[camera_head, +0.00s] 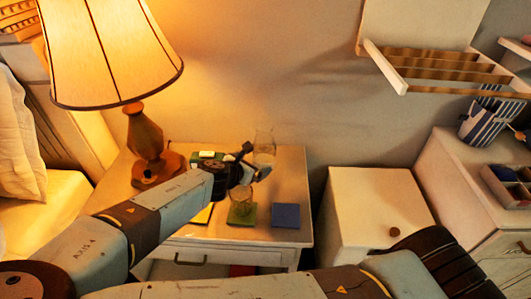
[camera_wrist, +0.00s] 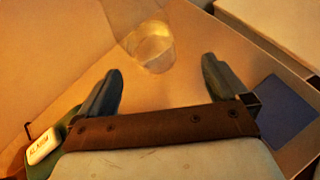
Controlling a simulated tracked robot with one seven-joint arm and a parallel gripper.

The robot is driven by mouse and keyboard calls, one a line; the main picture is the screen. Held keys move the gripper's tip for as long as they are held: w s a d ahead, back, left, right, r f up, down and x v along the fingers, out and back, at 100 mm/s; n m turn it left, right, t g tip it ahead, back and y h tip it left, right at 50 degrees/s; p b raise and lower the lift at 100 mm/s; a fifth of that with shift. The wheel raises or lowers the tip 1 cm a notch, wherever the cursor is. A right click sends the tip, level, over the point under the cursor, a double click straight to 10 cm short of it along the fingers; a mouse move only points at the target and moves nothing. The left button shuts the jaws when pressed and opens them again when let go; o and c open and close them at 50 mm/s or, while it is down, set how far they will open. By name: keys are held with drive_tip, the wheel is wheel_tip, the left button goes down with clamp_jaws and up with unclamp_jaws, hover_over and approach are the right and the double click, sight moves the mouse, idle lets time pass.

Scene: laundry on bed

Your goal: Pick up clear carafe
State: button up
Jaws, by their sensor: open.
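The clear carafe (camera_head: 264,144) stands upright at the back of the nightstand (camera_head: 295,175), near the wall. In the wrist view the carafe (camera_wrist: 150,42) is at the top, just beyond the fingertips and a little left of the middle between them. My gripper (camera_head: 252,172) is over the nightstand in front of the carafe and partly overlaps its base in the head view. In the wrist view the gripper (camera_wrist: 163,75) is open, with nothing between its fingers.
A lamp (camera_head: 147,135) stands left of my arm. A green-and-white box (camera_head: 207,155) sits behind my arm. The wall (camera_head: 310,100) is close behind the carafe.

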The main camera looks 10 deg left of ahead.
sight(264, 149)
drive_tip(key=w+d+f+n, duration=0.1)
drive_tip(key=w, duration=0.2)
drive_tip(key=w+f+n+t, duration=0.1)
drive_tip(key=w, duration=0.3)
drive_tip(key=w+d+f, duration=0.1)
drive_tip(key=w+f, duration=0.1)
drive_tip(key=w, duration=0.2)
drive_tip(key=shift+w+d+n+t, duration=0.2)
drive_tip(key=shift+d+n+t, duration=0.1)
drive_tip(key=shift+d+n, duration=0.1)
idle(0.3)
drive_tip(key=shift+c, duration=0.5)
drive_tip(key=c, duration=1.3)
drive_tip(key=shift+o, duration=0.2)
drive_tip(key=shift+r, duration=0.2)
